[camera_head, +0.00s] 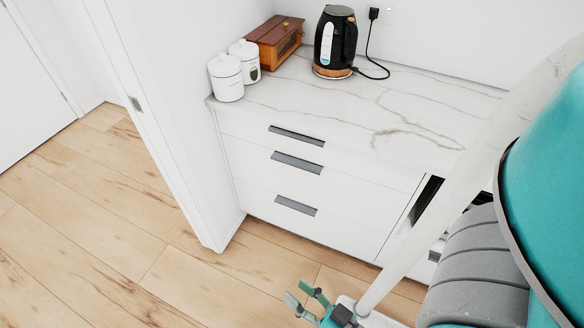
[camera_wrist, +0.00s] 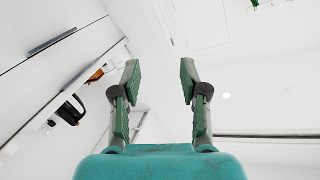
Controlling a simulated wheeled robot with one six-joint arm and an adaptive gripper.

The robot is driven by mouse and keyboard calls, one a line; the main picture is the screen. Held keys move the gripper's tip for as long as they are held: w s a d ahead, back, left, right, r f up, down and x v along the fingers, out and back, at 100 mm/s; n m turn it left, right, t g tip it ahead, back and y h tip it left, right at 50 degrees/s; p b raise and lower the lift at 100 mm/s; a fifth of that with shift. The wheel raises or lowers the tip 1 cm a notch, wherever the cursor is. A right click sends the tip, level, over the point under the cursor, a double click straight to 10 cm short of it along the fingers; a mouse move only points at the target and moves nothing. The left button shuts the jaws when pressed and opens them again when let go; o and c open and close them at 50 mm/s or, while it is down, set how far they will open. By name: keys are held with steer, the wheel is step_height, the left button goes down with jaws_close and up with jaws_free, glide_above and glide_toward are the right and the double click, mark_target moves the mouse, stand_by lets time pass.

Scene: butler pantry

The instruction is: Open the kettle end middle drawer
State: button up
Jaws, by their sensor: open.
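The kettle end drawers are three white fronts under the marble counter in the head view, each with a dark slot handle. The middle drawer (camera_head: 262,169) has its handle (camera_head: 297,162) between the upper handle (camera_head: 296,136) and the lower handle (camera_head: 296,206). All three fronts look shut. The black kettle (camera_head: 335,42) stands on the counter above them. My gripper (camera_head: 303,298) is low, in front of the drawers and apart from them. In the wrist view my gripper (camera_wrist: 159,82) is open with nothing between its fingers.
White canisters (camera_head: 226,78) and a wooden bread box (camera_head: 274,42) stand on the counter (camera_head: 290,97). A white wall end (camera_head: 160,110) borders the drawers at left. A dark opening (camera_head: 428,200) lies right of the drawers. The wooden floor (camera_head: 130,240) at front left is clear.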

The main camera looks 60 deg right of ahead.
steer(key=w+d+f+m+g+h, duration=0.1)
steer(key=w+d+f+m+h, duration=0.25)
steer(key=w+d+m, duration=0.25)
steer(key=w+d+f+m+g+h, duration=0.1)
steer(key=w+d+f+m+h, duration=0.3)
steer(key=d, duration=0.3)
steer(key=m+g+h, duration=0.5)
steer(key=m+g, duration=0.1)
steer(key=m, duration=0.8)
glide_toward(294, 168)
steer(key=x, duration=1)
steer(key=shift+d, duration=0.15)
jaws_close()
